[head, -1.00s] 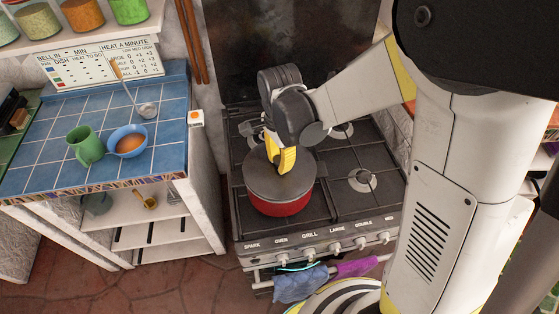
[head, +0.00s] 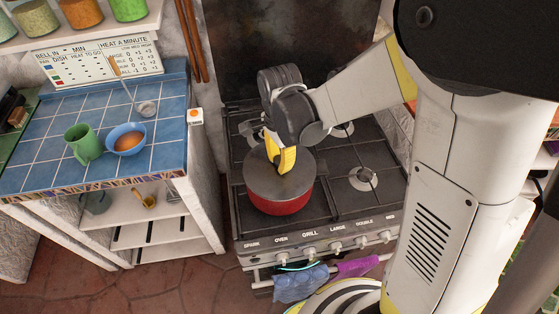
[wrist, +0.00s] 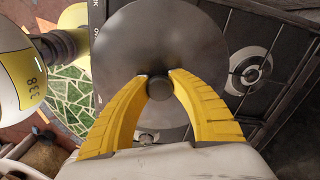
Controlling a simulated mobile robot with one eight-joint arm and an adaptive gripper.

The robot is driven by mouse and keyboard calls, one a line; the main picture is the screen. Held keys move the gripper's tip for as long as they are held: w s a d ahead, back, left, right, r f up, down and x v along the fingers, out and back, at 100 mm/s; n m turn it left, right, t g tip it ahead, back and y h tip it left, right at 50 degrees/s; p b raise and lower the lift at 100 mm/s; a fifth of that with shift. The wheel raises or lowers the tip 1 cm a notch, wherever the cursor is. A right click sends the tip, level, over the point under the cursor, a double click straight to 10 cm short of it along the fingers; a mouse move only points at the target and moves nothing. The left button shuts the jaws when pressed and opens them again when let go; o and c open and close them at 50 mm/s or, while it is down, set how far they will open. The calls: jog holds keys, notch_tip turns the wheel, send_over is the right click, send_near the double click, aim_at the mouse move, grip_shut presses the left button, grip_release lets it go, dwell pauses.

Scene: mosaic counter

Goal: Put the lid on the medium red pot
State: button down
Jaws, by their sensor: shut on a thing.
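The red pot (head: 279,207) stands on the front left of the stove. A dark grey lid (head: 262,181) covers its top, and I see no gap between lid and rim in the head view. My gripper (head: 281,170) is above the lid, pointing down. In the wrist view the yellow fingers of my gripper (wrist: 160,82) are shut on the lid's dark knob (wrist: 159,88). The round lid (wrist: 160,40) fills the upper middle there and hides the pot. The knob is mostly hidden by the fingers in the head view.
The stove (head: 345,211) has a free burner (head: 362,179) right of the pot. Cloths (head: 302,284) hang on its front rail. At left, a blue tiled counter (head: 60,150) holds a green mug (head: 84,145), a blue bowl (head: 126,141) and a ladle (head: 146,108).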

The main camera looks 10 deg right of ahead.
dwell(0.3)
jog(key=c, duration=1.1)
grip_release()
jog(key=shift+o, duration=0.5)
jog(key=o, duration=0.4)
jog(key=shift+r+p, duration=2.55)
jog(key=shift+r, duration=0.95)
